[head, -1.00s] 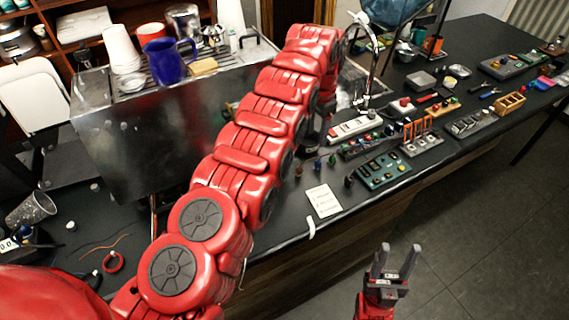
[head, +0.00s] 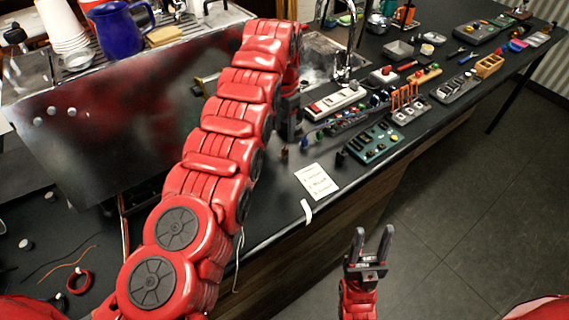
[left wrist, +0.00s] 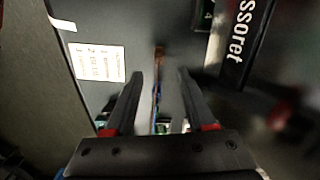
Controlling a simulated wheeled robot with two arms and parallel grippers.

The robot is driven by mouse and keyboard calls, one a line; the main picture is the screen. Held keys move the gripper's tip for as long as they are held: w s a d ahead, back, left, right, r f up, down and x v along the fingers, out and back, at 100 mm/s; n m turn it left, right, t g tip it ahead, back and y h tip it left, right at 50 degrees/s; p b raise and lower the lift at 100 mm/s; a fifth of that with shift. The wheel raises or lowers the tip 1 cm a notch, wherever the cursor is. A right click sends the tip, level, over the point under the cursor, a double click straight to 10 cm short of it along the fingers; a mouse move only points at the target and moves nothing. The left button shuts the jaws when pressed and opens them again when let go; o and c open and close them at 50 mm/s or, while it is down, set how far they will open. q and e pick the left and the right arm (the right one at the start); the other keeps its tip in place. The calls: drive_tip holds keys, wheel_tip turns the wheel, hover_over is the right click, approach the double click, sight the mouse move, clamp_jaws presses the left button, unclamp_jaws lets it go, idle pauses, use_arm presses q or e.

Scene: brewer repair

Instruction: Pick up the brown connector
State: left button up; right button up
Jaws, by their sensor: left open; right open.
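A small brownish, upright object (head: 284,153) stands on the dark counter in the head view, left of the paper note; I cannot tell for certain that it is the brown connector. My left gripper (head: 289,135) points down just above it, partly hidden by my arm. In the left wrist view my left gripper (left wrist: 158,92) is open and empty, with a thin, blurred brown piece (left wrist: 158,55) showing beyond and between its fingers. My right gripper (head: 370,243) is open and empty over the floor, in front of the counter.
A paper note (head: 317,180) lies near the counter's front edge. A green board (head: 375,143) and small coloured parts are to its right. The metal brewer (head: 90,125) stands behind on the left, with a blue jug (head: 118,30) on top. A red ring (head: 79,281) lies front left.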

sight(285, 148)
use_arm(q)
drive_tip(key=shift+f, duration=0.55)
drive_tip(key=shift+f+p, duration=0.7)
drive_tip(key=shift+p, duration=0.1)
wheel_tip(285, 148, down, 3)
drive_tip(key=shift+r+p, duration=0.1)
drive_tip(key=shift+p, duration=0.5)
drive_tip(key=shift+d+f, duration=0.1)
drive_tip(key=shift+f, duration=0.55)
clamp_jaws()
